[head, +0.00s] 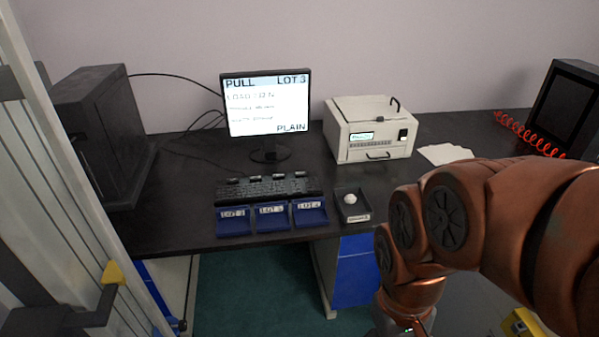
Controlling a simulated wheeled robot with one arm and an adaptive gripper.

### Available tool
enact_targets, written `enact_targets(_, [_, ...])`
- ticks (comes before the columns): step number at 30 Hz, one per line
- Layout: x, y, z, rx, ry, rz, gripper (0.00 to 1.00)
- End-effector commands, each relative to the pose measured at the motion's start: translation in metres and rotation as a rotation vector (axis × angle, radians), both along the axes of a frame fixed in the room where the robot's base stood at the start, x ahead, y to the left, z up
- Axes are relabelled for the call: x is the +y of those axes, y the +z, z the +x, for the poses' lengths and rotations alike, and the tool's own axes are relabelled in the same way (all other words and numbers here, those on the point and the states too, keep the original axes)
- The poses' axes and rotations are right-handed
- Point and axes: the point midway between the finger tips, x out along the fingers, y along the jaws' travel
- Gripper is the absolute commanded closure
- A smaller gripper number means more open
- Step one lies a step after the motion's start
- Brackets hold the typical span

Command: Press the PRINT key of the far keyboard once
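A black keyboard (267,189) lies on the dark desk in front of the monitor, behind a row of blue trays. It is the only keyboard I can make out. Several small pale-topped pieces stand along its back edge. Its key labels are too small to read, so I cannot pick out the PRINT key. My copper-coloured arm comes in from the right. Its end, with a small grey part of my gripper (402,328), is at the bottom edge, in front of the desk and apart from the keyboard. The fingertips are not visible.
The monitor (267,104) reads PULL, LOT 3 and PLAIN. Blue lot trays (271,222) line the desk's front edge, beside a dark tray (353,217) with a white ball. A beige instrument (369,150) stands behind. Dark machines (97,130) and a pale upright frame are at left.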

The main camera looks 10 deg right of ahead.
Motion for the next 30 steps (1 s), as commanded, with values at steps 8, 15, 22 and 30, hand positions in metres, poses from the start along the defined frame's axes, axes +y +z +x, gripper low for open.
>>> enact_targets(8, [0.0000,0.0000,0.0000,0.000,0.000,0.000,0.53])
enact_targets(15, [0.0000,0.0000,0.0000,0.000,0.000,0.000,0.78])
enact_targets(22, [0.0000,0.0000,0.0000,0.000,0.000,0.000,1.00])
enact_targets(30, [0.0000,0.0000,0.0000,0.000,0.000,0.000,1.00])
